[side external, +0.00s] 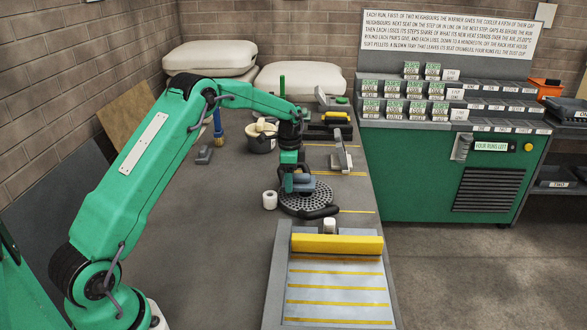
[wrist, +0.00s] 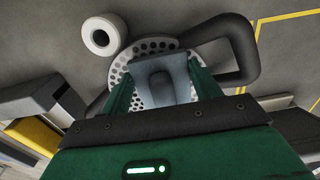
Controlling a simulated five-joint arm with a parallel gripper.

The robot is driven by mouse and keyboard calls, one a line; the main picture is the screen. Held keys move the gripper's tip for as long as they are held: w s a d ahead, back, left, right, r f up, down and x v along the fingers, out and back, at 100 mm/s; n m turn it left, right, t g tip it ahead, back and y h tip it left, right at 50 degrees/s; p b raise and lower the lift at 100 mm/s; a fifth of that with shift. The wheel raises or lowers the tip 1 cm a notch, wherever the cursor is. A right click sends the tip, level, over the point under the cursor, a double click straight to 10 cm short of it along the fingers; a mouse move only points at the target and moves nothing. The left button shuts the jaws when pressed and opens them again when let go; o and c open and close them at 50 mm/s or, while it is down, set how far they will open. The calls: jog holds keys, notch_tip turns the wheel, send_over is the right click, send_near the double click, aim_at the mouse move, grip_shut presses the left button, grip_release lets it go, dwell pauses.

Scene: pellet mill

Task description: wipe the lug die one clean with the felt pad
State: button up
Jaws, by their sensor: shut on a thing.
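The die is a round grey perforated plate (side external: 293,203) with dark loop-shaped lugs, lying flat on the bench below my gripper. In the wrist view its holes (wrist: 152,46) show beyond the pad, with a thick dark lug (wrist: 240,50) at the right. My gripper (side external: 296,184) points down over the plate, shut on the blue-grey felt pad (side external: 304,186). In the wrist view the pad (wrist: 160,76) sits between my green fingers and hides the middle of the plate. The pad is at or just above the plate; I cannot tell whether it touches.
A white roll (side external: 269,200) stands close left of the die. A grey tray with a yellow bar (side external: 337,244) lies in front. A pot (side external: 262,142), a brush (side external: 218,128) and a grey bracket (side external: 341,155) stand behind. The bench's left part is mostly clear.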

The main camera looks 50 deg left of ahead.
jog(key=shift+r, duration=1.7)
jog(key=shift+d, duration=0.15)
jog(key=shift+s+d+r, duration=0.15)
jog(key=shift+r, duration=0.1)
jog(key=s+d+r+n, duration=0.4)
jog(key=s+d+r, duration=0.1)
jog(key=s+d, duration=0.3)
jog(key=s+d+r+n, duration=0.5)
jog(key=s+d+r, duration=0.1)
jog(key=s+d, duration=0.1)
jog(key=shift+s+d, duration=0.35)
jog(key=shift+s, duration=0.05)
jog(key=shift+w+a, duration=0.1)
